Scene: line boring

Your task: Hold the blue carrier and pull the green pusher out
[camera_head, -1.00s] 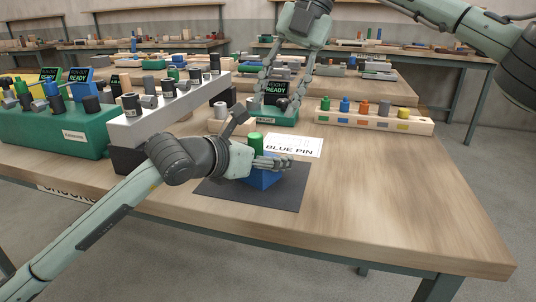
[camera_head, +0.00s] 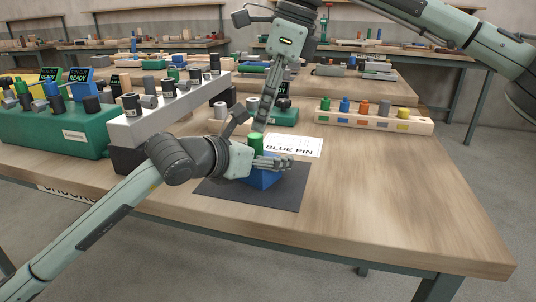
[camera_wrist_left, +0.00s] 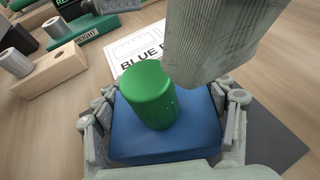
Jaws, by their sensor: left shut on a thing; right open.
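The blue carrier (camera_head: 264,181) is a block on the dark mat (camera_head: 285,196) near the front of the table. My left gripper (camera_head: 272,164) is shut on its sides; the left wrist view shows a finger pad on either side of the carrier (camera_wrist_left: 165,140). The green pusher (camera_head: 256,141), a cylinder, stands up out of the carrier's top and also shows in the left wrist view (camera_wrist_left: 149,94). My right gripper (camera_head: 260,122) is open, pointing down just above and beside the pusher. In the left wrist view, one of its fingers is close to the pusher; contact is unclear.
A paper card reading BLUE PIN (camera_head: 298,147) lies behind the carrier. A white raised rack (camera_head: 165,117) and a green box (camera_head: 55,130) stand left. A wooden block with coloured pegs (camera_head: 373,120) is at back right. The table's right part is clear.

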